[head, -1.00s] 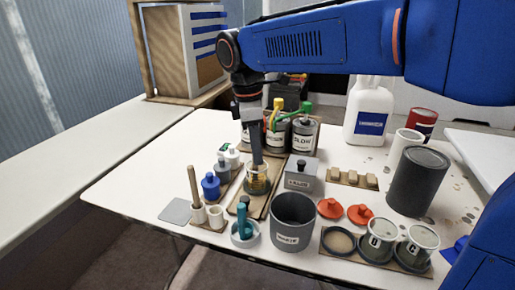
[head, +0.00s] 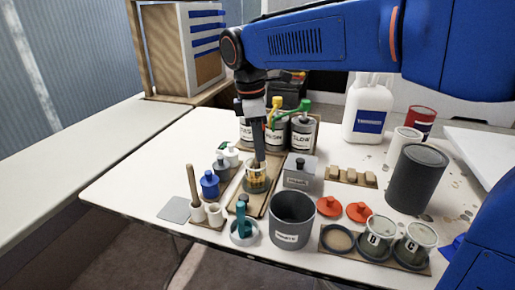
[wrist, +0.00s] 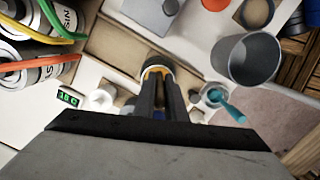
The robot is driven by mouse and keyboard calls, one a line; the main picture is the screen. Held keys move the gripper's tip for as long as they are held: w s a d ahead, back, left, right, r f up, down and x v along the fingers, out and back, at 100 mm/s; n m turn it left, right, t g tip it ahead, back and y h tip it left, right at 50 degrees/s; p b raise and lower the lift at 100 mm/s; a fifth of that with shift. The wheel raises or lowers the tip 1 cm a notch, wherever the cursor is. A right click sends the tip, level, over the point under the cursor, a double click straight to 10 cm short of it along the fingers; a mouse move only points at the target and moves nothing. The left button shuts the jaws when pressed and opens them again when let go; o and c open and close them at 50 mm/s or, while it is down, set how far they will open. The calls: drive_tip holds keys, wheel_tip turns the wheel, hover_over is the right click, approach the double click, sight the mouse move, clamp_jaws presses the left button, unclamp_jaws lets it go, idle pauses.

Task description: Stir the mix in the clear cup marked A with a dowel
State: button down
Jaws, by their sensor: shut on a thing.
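The clear cup (head: 256,183) holds an amber mix and stands on a wooden board; its mark cannot be read. My gripper (head: 259,158) points down at the cup's mouth, its jaws shut on a thin dowel that is mostly hidden by the fingers and the cup. In the wrist view my gripper (wrist: 162,92) reaches to the cup (wrist: 155,72), with amber showing around the fingertips. Another wooden dowel (head: 192,184) stands upright in a white holder at the left.
A grey bin (head: 291,222) stands in front, right of a white dish (head: 243,233) with a teal tool. A grey box (head: 299,172) is right of the cup; blue (head: 209,186) and grey bottles stand left. Labelled tins (head: 302,135) stand behind.

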drive_tip(key=shift+w+a, duration=0.1)
drive_tip(key=shift+a, duration=0.1)
drive_tip(key=shift+r, duration=3.95)
drive_tip(key=shift+r, duration=0.1)
drive_tip(key=shift+r, duration=1.9)
